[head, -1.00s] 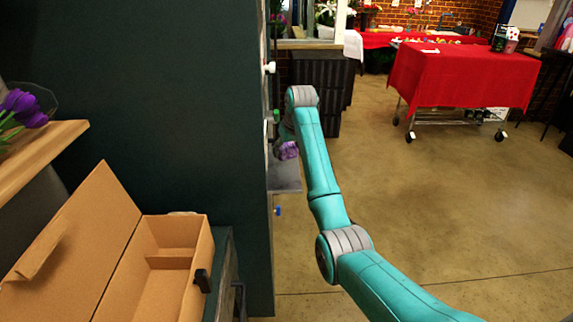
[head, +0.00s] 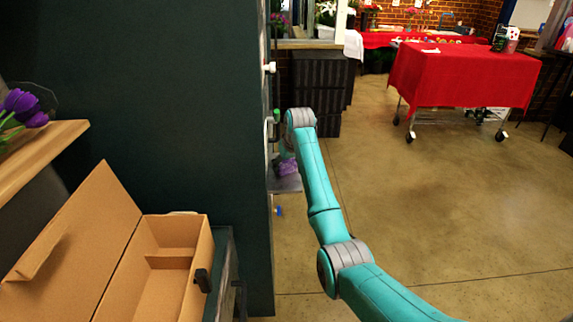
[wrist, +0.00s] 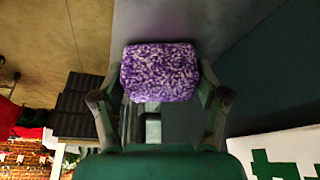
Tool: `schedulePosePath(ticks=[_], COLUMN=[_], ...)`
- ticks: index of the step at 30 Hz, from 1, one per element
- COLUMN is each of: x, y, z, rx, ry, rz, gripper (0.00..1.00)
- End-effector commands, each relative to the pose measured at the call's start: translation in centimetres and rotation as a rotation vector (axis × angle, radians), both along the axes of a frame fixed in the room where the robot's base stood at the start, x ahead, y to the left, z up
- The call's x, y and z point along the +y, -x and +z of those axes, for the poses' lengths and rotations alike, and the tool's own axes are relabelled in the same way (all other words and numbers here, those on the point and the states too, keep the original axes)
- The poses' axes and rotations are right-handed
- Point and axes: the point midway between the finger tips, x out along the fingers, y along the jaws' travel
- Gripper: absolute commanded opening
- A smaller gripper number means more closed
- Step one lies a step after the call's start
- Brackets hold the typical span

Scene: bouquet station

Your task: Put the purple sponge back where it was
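The purple sponge (wrist: 160,72) is a speckled block that fills the space between the fingertips of my gripper (wrist: 162,86) in the wrist view. The fingers press on its two sides, so my gripper is shut on it. In the head view the sponge (head: 287,168) shows as a small purple patch beside the dark green wall, just over a grey ledge (head: 288,184). My forearm hides part of my gripper there. I cannot tell whether the sponge touches the ledge.
A dark green panel (head: 150,110) stands close left of my arm. An open cardboard box (head: 185,225) lies at the lower left, with a wooden shelf (head: 50,150) above it. Black crates (head: 320,85) stand behind. A red-covered cart (head: 460,75) stands far right. The floor at right is clear.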

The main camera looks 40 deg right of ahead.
Motion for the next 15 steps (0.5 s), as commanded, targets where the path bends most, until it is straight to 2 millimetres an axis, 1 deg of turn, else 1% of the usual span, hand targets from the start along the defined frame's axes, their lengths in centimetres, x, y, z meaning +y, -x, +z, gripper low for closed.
schedulePosePath(ticks=[1, 2, 11, 15], x=[0.00, 0.00, -0.01, -0.01], y=[0.00, 0.00, 0.00, 0.12], z=[0.01, 0.01, 0.07, 0.78], rx=[0.000, 0.000, 0.000, -0.003], ry=[0.000, 0.000, 0.000, 0.002], rz=[0.000, 0.000, 0.000, 0.000], gripper=[0.92, 0.95, 0.95, 0.95])
